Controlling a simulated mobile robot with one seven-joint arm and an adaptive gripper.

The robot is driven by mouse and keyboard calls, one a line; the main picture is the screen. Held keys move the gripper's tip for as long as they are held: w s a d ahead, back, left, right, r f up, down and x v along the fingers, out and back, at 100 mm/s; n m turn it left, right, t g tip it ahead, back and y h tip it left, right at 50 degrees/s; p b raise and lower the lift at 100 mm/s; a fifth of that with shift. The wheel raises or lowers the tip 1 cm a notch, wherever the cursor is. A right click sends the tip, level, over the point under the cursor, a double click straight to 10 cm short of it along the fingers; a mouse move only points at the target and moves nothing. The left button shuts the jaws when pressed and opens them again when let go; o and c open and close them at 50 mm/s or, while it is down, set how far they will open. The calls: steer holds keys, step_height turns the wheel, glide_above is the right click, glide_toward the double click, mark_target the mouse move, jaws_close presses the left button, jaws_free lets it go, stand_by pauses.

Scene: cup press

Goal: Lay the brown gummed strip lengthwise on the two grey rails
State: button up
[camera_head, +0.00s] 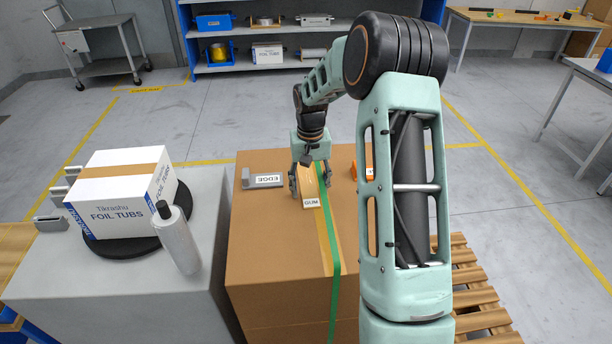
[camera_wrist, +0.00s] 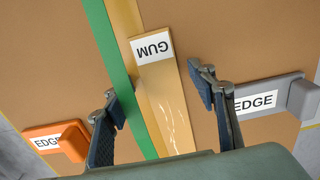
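The brown gummed strip (camera_head: 308,189), labelled GUM, lies on the big brown carton (camera_head: 270,240) beside a green band (camera_head: 334,250). My gripper (camera_head: 309,185) is over the strip, pointing down. In the wrist view the strip (camera_wrist: 168,105) lies between the fingers of my gripper (camera_wrist: 153,80). The fingers are apart, one on each side, with gaps to the strip. Small grey pieces (camera_head: 50,222) at the left edge of the grey table may be the rails; they are partly hidden by the white box, and I cannot tell for sure.
A grey EDGE block (camera_head: 264,181) and an orange EDGE block (camera_wrist: 58,142) lie on the carton, either side of the strip. The white FOIL TUBS box (camera_head: 125,195) sits on a black turntable (camera_head: 150,245), with a grey bottle (camera_head: 178,240) in front.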

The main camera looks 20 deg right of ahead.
steer(key=c, duration=0.8)
steer(key=shift+r, duration=0.15)
steer(key=shift+r, duration=0.2)
steer(key=r, duration=0.3)
steer(key=shift+s, duration=0.2)
steer(key=s+r, duration=0.3)
steer(key=s, duration=0.1)
steer(key=s+a+r+b, duration=0.1)
steer(key=s+r, duration=0.2)
steer(key=s, duration=0.2)
steer(key=s+a+r+b, duration=0.1)
steer(key=s+r, duration=0.2)
steer(key=s, duration=0.1)
steer(key=shift+s+a+r, duration=0.15)
steer(key=shift+s, duration=0.05)
